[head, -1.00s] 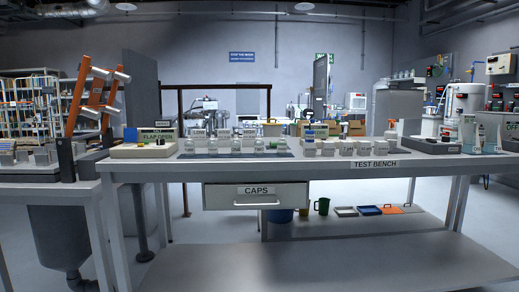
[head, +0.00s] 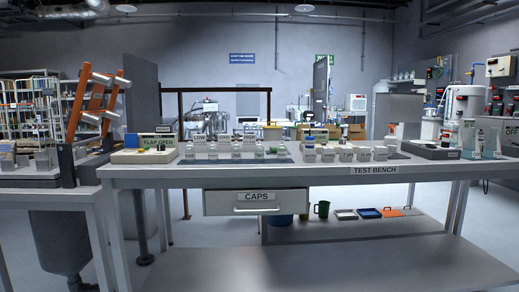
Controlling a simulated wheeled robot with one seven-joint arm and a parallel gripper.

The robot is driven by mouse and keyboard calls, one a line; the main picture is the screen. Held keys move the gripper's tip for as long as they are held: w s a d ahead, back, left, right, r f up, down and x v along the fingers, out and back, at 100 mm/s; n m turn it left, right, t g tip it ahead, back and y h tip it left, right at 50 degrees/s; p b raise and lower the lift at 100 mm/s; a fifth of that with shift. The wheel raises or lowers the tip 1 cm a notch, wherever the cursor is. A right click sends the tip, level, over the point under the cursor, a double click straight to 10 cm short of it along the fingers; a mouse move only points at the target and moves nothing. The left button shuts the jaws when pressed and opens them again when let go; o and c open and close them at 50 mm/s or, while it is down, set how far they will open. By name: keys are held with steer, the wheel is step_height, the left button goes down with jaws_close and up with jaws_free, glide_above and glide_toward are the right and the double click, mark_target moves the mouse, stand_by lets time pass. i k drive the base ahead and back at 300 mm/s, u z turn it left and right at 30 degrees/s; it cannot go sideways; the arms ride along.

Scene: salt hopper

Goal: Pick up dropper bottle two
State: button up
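My gripper is not in view. The test bench (head: 330,172) stretches across the middle of the head view. A row of small clear jars (head: 237,152) stands on its left half, on a blue mat. To their right is a row of small white labelled containers (head: 345,153). Slim pale bottle-like items (head: 478,143) stand upright at the bench's right end. The labels are too small to read, so I cannot tell which thing is dropper bottle two.
A box marked "FLAP OPEN" (head: 158,145) stands at the bench's left end. A closed CAPS drawer (head: 256,201) hangs under the top. A green mug (head: 322,209) and several trays lie beneath and behind. The lower shelf (head: 300,268) is bare.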

mark_target(258, 150)
steer(key=z, duration=0.2)
steer(key=i, duration=0.6)
steer(key=u, duration=1.4)
